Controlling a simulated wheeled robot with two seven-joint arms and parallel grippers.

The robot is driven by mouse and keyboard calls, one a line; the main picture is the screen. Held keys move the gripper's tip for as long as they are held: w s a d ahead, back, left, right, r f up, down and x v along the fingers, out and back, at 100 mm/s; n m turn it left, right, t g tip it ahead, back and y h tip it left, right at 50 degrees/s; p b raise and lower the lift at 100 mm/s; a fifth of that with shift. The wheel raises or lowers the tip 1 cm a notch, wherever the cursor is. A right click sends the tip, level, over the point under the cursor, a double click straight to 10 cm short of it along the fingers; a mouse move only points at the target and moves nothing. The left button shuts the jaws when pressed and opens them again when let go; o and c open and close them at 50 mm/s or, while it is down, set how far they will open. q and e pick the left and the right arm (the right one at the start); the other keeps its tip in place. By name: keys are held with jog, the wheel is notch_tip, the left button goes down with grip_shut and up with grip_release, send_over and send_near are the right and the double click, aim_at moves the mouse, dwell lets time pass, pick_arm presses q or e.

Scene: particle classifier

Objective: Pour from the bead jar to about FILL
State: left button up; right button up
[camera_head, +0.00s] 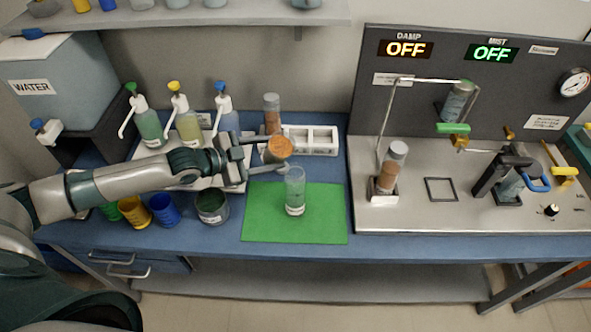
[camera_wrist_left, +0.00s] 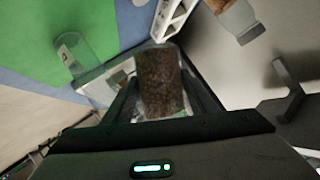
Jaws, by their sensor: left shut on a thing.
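My left gripper (camera_head: 258,155) is shut on the bead jar (camera_head: 279,149), a jar of brown beads. It holds the jar tilted, the round end facing the front right, above the back edge of the green mat (camera_head: 259,224). In the left wrist view the bead jar (camera_wrist_left: 162,80) sits between the fingers, full of brown grains. A clear, empty-looking cylinder (camera_head: 295,188) with a white label low on it stands upright on the mat, just right of and below the jar. It also shows in the left wrist view (camera_wrist_left: 75,52). A fill mark cannot be made out. My right gripper is not in view.
A white rack (camera_head: 312,139) and another brown-filled jar (camera_head: 272,112) stand behind. Pump bottles (camera_head: 147,122), coloured cups (camera_head: 134,211) and a dark green tub (camera_head: 212,207) are at left. The panel rig (camera_head: 430,215) is at right. The mat's front is clear.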

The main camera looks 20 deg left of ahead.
pick_arm(q)
jog(key=shift+s+d+r, duration=0.15)
jog(key=shift+d+r, duration=0.05)
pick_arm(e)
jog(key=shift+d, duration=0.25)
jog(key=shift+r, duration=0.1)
pick_arm(q)
jog(key=shift+r+m, duration=0.1)
jog(key=shift+m, duration=0.2)
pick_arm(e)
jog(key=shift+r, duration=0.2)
pick_arm(q)
jog(key=shift+s+d+r, duration=0.1)
jog(key=shift+d, duration=0.05)
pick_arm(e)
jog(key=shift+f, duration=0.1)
pick_arm(q)
jog(key=shift+y, duration=0.3)
